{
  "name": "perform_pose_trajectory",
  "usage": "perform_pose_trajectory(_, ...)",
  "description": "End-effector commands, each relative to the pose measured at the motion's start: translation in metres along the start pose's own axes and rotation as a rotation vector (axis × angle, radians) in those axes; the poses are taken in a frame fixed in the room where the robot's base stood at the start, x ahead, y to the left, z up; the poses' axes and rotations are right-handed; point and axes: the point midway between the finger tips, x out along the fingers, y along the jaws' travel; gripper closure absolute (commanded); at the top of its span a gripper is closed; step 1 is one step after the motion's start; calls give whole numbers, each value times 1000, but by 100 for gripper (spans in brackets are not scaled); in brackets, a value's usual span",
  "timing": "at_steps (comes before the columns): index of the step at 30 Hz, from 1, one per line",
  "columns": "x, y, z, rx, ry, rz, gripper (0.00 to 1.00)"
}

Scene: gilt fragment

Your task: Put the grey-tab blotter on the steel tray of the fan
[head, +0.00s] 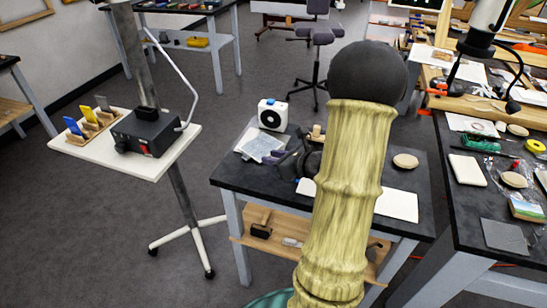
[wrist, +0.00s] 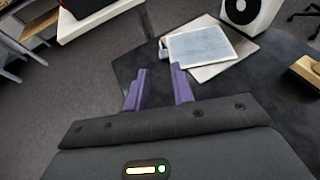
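The white fan (head: 272,114) stands at the back left of the small dark table and also shows in the wrist view (wrist: 243,10). The flat steel tray (wrist: 217,70) lies in front of it. A pale bluish sheet, apparently the blotter (wrist: 203,47), lies on the tray, slightly askew; it also shows in the head view (head: 262,147). A small light grey piece, apparently its tab (wrist: 163,48), is at its left end. My gripper (wrist: 161,68) is open, its purple fingers apart with nothing between them, short of the tab. My arm hides part of the table.
A white stand (head: 65,146) at left bears a black box (head: 146,132) and a wooden rack with blue, yellow and greyish upright pieces. A wooden block (wrist: 307,70) is right of my gripper. A crowded workbench (head: 450,200) stands at right.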

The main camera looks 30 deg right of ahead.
Motion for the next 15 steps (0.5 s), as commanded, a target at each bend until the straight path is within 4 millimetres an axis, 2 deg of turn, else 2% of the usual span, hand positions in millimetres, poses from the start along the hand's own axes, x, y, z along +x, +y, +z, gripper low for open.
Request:
perform_pose_trajectory(5, 2, 6, 0, -18, 10, 21, 76)
perform_pose_trajectory(8, 6, 29, 1, -87, 43, 94, 76)
perform_pose_trajectory(12, 8, 87, -4, -289, 136, 292, 76)
perform_pose_trajectory(15, 2, 131, -13, -490, 211, 459, 76)
